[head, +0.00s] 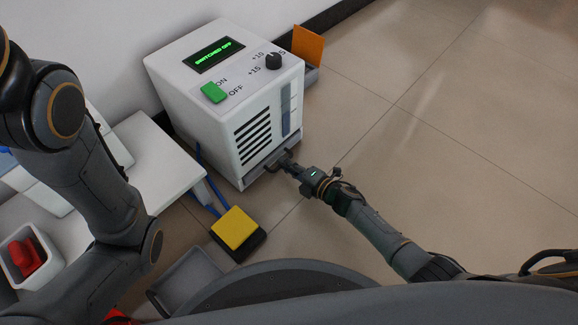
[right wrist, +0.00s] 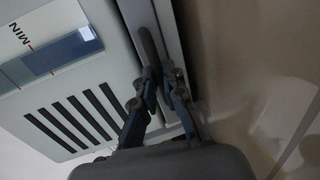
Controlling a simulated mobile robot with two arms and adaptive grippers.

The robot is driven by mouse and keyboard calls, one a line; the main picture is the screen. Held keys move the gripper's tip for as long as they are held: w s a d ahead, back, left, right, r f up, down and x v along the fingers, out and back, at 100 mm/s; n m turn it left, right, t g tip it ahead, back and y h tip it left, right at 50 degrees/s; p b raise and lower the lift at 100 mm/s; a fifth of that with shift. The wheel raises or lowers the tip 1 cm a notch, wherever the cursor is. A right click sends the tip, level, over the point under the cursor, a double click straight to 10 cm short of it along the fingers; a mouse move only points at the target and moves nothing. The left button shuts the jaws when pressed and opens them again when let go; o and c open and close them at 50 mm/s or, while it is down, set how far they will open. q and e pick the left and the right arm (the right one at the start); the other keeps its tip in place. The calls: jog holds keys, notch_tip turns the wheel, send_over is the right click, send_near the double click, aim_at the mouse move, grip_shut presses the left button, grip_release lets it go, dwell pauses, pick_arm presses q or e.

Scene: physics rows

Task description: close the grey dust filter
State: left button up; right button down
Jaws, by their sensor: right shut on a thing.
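The grey dust filter (head: 251,177) is a low grey drawer along the bottom front of a white machine (head: 188,88). A narrow strip of it stands out from the front face. It has a dark handle (head: 272,162). My right gripper (head: 286,164) is at the front of the filter, shut on this handle. In the right wrist view, the filter (right wrist: 171,30) is a grey strip beside the vented panel, with the handle (right wrist: 148,46) between the fingers of my right gripper (right wrist: 160,82). My left arm shows at the left, but its gripper is out of view.
The machine has a green switch (head: 213,92), a dark knob (head: 273,61) and a display reading "SWITCHED OFF". A yellow pedal (head: 236,228) lies on the floor in front. A white table (head: 165,165) stands left. Floor at the right is clear.

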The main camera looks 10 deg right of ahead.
jog(key=shift+w+r, duration=0.1)
jog(key=shift+w, duration=0.1)
jog(key=c, duration=1.4)
grip_release()
jog(key=shift+a, duration=0.2)
jog(key=shift+c, duration=0.2)
jog(key=shift+s+d, duration=0.15)
jog(key=shift+d, duration=0.05)
jog(key=v, duration=1.1)
jog(key=shift+s+d, duration=0.15)
jog(key=shift+s, duration=0.1)
